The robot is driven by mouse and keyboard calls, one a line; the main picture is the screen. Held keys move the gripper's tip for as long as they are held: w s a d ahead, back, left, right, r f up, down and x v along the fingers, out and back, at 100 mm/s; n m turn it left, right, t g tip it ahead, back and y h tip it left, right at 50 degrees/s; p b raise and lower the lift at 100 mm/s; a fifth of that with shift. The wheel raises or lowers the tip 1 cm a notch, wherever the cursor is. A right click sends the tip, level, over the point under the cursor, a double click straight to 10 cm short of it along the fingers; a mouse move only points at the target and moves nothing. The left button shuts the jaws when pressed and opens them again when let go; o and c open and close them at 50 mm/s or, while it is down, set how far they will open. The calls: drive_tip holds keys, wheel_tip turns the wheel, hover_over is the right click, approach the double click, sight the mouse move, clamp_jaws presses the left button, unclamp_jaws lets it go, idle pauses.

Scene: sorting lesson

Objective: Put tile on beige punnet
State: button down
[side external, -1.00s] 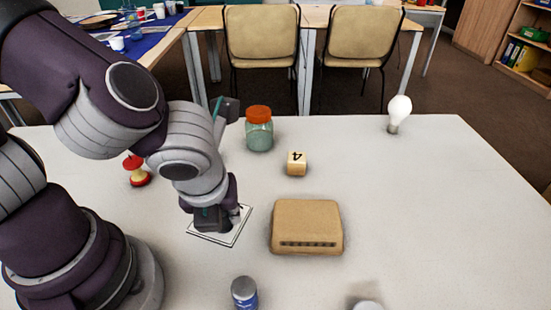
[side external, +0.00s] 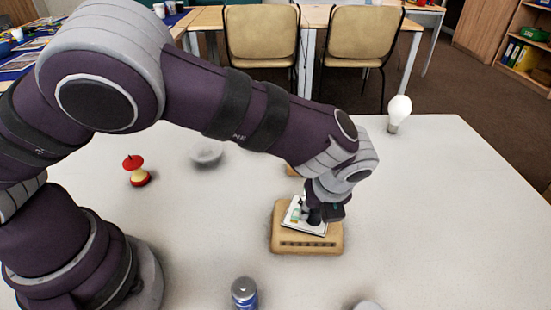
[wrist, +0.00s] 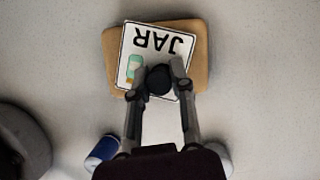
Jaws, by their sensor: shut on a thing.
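The tile, a white square plate with a black border, the word JAR and a jar picture, shows in the side view (side external: 290,221) and the wrist view (wrist: 142,45). The beige punnet (side external: 303,246) is a low tan block shape with a slotted front wall; it also shows in the wrist view (wrist: 203,50). My gripper (side external: 314,216) is shut on the tile by a dark round knob between its fingertips in the wrist view (wrist: 159,79). The tile is over the punnet's top, slightly turned and overhanging one edge in the wrist view. I cannot tell whether they touch.
A blue and grey can (side external: 244,293) stands in front. A light bulb (side external: 399,113) stands at the back right. An apple core (side external: 137,172) and a blurred pale round thing (side external: 207,153) are at left. A wooden block (side external: 291,170) is mostly hidden behind my arm. The right side is clear.

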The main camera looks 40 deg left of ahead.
drive_tip(key=c, duration=1)
unclamp_jaws()
drive_tip(key=shift+o, duration=0.2)
drive_tip(key=v, duration=1.1)
wheel_tip(320, 180, up, 3)
drive_tip(key=n+h, duration=0.1)
drive_tip(key=n, duration=0.3)
hover_over(297, 225)
drive_tip(key=s+a+r+n+h, duration=0.2)
drive_tip(key=a+r+n+h, duration=0.1)
drive_tip(key=a+n, duration=0.5)
drive_tip(key=s+a+n+t, duration=0.2)
drive_tip(key=s+a+n, duration=0.4)
drive_tip(key=n, duration=0.8)
drive_tip(key=shift+s+a+f+t+y, duration=0.15)
drive_tip(key=shift+s+f+t+y, duration=0.2)
drive_tip(key=shift+s, duration=0.7)
